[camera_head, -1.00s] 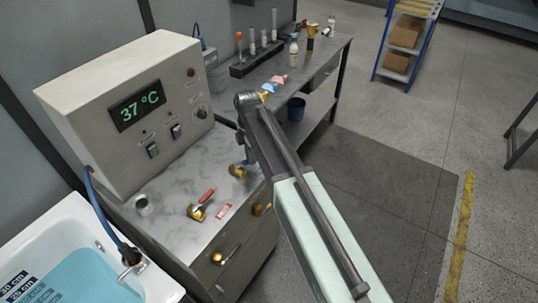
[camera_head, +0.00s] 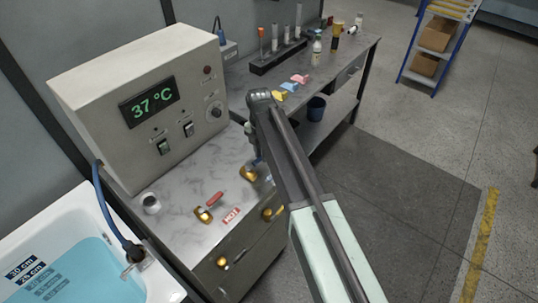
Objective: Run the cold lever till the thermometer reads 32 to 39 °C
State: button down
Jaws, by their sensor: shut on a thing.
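The thermometer display (camera_head: 152,103) on the front of the beige control box reads 37 °C in green digits. The cold lever (camera_head: 249,174) has a brass base on the marble-topped counter; only a bit of its blue handle shows beside my arm. My gripper (camera_head: 256,156) points down at this lever and is shut on its handle, though my arm hides most of the grip. The hot lever (camera_head: 204,214), brass with a red handle, stands to the left next to a red HOT label (camera_head: 231,215).
A white tub (camera_head: 62,221) holds blue water (camera_head: 88,274) at the lower left, with a blue hose (camera_head: 106,213) at its rim. Brass fittings (camera_head: 222,262) are on the cabinet front. A side bench (camera_head: 328,70) holds bottles and coloured pieces.

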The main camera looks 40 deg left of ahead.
aim_at(259, 157)
jog(key=shift+s+a, duration=0.25)
jog(key=shift+s, duration=0.25)
jog(key=c, duration=1.3)
grip_release()
notch_tip(259, 157, up, 8)
jog(key=p, duration=0.8)
jog(key=shift+f, duration=0.15)
